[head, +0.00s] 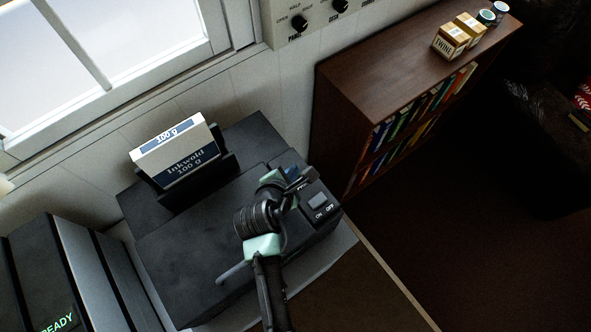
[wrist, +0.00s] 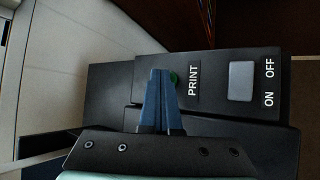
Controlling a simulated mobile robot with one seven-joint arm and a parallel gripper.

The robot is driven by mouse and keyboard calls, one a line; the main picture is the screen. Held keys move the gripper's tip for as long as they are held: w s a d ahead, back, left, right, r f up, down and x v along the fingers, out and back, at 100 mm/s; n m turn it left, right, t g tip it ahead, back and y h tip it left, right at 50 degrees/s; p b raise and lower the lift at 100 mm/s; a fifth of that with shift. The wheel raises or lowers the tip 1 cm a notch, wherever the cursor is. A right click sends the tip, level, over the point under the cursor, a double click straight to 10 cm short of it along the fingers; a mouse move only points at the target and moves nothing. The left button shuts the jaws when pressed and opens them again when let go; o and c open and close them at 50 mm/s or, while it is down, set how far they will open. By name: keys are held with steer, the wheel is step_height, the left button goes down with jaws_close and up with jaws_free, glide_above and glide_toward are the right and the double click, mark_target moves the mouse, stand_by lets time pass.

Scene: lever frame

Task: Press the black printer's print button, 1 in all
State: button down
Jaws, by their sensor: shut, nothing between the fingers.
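The black printer (head: 190,250) stands on a pale surface below the window. Its control panel, at its right end, has a grey rocker switch (wrist: 241,81) marked ON and OFF, also visible in the head view (head: 318,200). Beside the word PRINT is a small green round button (wrist: 174,78), partly hidden by my fingers. My gripper (wrist: 160,72) is shut and empty, its blue fingertips at the button's left edge. Whether they touch it, I cannot tell. In the head view my gripper (head: 294,173) is over the panel and the button is hidden.
A pack labelled Inkwold 100 g (head: 176,155) stands in the printer's rear feed. A dark device reading READY (head: 57,322) stands at the left. A knob panel (head: 318,18) hangs on the wall. A bookcase (head: 400,70) with small boxes on top is at the right.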

steer(key=shift+r, duration=0.1)
steer(key=shift+r+p, duration=0.7)
steer(key=shift+p, duration=0.35)
step_height(320, 180, up, 5)
steer(key=p, duration=0.5)
stand_by(0.6)
